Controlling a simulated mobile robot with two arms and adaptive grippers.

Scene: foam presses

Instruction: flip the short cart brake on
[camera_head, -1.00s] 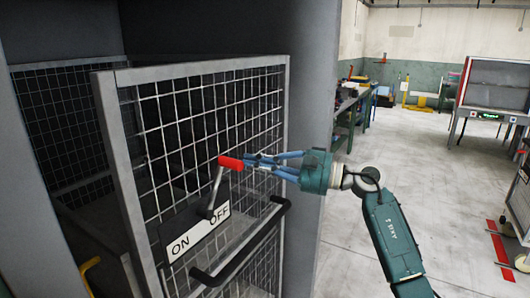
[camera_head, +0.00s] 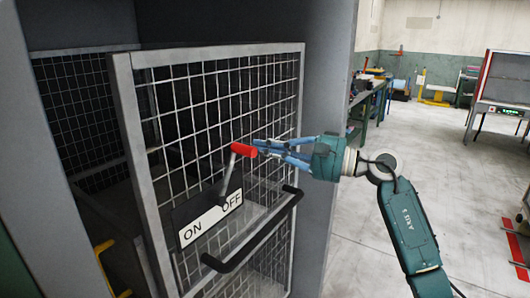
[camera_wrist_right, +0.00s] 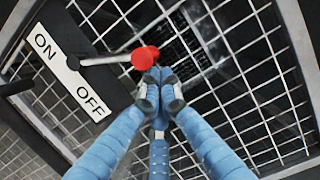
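The cart brake is a grey lever (camera_head: 227,178) with a red grip (camera_head: 243,150), mounted on the mesh cart's front. Its white plate (camera_head: 212,218) reads ON at left and OFF at right. The lever stands up and leans toward the OFF side. My right gripper (camera_head: 260,149) has its blue fingers at the right end of the red grip. In the right wrist view the fingertips (camera_wrist_right: 160,82) come together just below the red grip (camera_wrist_right: 145,57), which is not between them. Whether they touch it I cannot tell. My left gripper is not in view.
A black handle bar (camera_head: 255,238) sticks out below the plate. The cart's mesh panel (camera_head: 215,95) has a grey frame, beside a dark grey wall (camera_head: 335,130). Open floor (camera_head: 450,170) lies at the right, with a workbench (camera_head: 372,100) further back.

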